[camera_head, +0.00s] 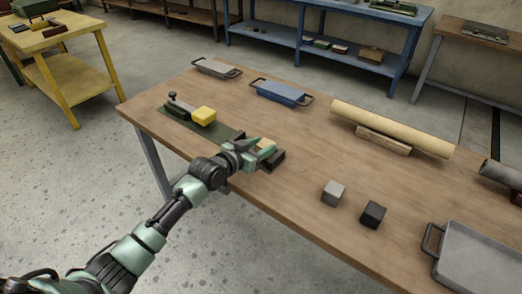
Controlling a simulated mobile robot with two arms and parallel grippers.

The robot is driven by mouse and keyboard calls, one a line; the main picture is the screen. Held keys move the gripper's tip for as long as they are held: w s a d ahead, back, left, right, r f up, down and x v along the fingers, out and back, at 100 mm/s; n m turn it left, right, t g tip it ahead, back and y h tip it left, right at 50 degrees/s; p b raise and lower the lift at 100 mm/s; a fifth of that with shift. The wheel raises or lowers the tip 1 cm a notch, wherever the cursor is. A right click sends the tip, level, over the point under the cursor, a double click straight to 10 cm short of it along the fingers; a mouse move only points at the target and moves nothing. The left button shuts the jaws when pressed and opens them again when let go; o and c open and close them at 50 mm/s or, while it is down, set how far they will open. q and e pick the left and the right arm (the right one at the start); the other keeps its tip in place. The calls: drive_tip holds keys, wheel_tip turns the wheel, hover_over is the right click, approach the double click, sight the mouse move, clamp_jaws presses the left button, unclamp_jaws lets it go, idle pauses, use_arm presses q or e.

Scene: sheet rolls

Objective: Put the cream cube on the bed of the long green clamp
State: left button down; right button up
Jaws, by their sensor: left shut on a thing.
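The long green clamp (221,132) lies along the left front part of the wooden table. A dark upright knob stands at its far left end and a dark green block at its near right end. My left gripper (264,151) is shut on the cream cube (267,145), at the right end of the clamp. The gripper hides part of the cube and of the bed, so I cannot tell whether the cube touches the bed. My right gripper is not in view.
A grey cube (333,193) and a black cube (373,215) stand to the right on the wooden table (290,120). The table's middle is clear.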

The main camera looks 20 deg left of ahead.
use_arm(q)
drive_tip(key=shift+f, duration=0.8)
drive_tip(key=c, duration=0.7)
unclamp_jaws()
drive_tip(key=shift+f, duration=0.1)
drive_tip(key=v, duration=1.2)
drive_tip(key=shift+p, duration=0.3)
